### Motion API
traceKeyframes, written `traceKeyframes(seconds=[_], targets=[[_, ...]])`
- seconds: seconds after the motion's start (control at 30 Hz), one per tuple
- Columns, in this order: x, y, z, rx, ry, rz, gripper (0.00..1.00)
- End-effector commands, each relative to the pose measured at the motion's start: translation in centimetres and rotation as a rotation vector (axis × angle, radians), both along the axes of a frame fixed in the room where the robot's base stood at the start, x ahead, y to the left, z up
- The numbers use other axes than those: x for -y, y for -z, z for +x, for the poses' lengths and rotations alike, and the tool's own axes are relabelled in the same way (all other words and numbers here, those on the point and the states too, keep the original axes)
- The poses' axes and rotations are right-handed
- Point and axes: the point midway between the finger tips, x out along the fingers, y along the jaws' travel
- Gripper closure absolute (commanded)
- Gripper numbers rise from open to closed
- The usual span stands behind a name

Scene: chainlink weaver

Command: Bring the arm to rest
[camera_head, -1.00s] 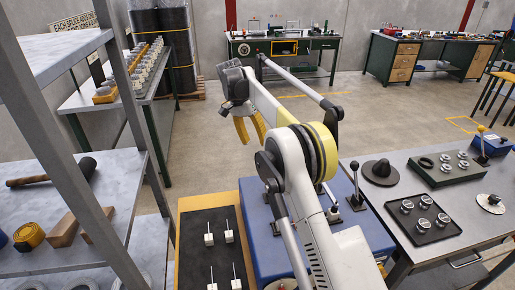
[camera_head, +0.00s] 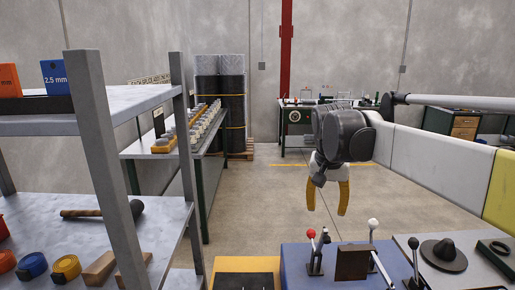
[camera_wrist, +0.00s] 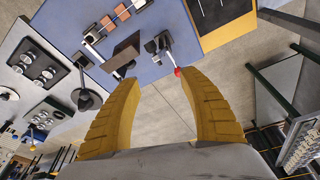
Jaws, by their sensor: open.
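My gripper (camera_head: 328,196) hangs in the air in the head view, yellow fingers pointing down, above the floor behind the blue bench (camera_head: 295,262). My arm reaches in from the right. In the wrist view my gripper (camera_wrist: 155,85) shows its two yellow fingers apart with nothing between them but grey floor. A red-knobbed lever (camera_head: 313,250) stands on the blue bench; in the wrist view its red knob (camera_wrist: 177,71) appears beside one fingertip, and I cannot tell the gap between them.
A metal shelf (camera_head: 100,130) with a mallet (camera_head: 103,211) and tape rolls stands close on the left. A white-knobbed lever (camera_head: 373,235) and a grey table (camera_head: 420,243) are at the right. Open floor (camera_head: 265,205) lies beyond the blue bench.

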Motion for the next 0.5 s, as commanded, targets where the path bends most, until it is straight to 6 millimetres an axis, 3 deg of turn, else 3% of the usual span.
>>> traceKeyframes(seconds=[0.03,0.27,0.4,0.5], targets=[[0.3,0.5,-2.5,0.026,-0.028,0.004,0.49],[0.7,3.3,-12.3,0.16,-0.172,0.009,0.49],[0.9,6.9,-17.9,0.244,-0.25,-0.001,0.49],[0.8,9.6,-21.0,0.295,-0.296,-0.014,0.49]])
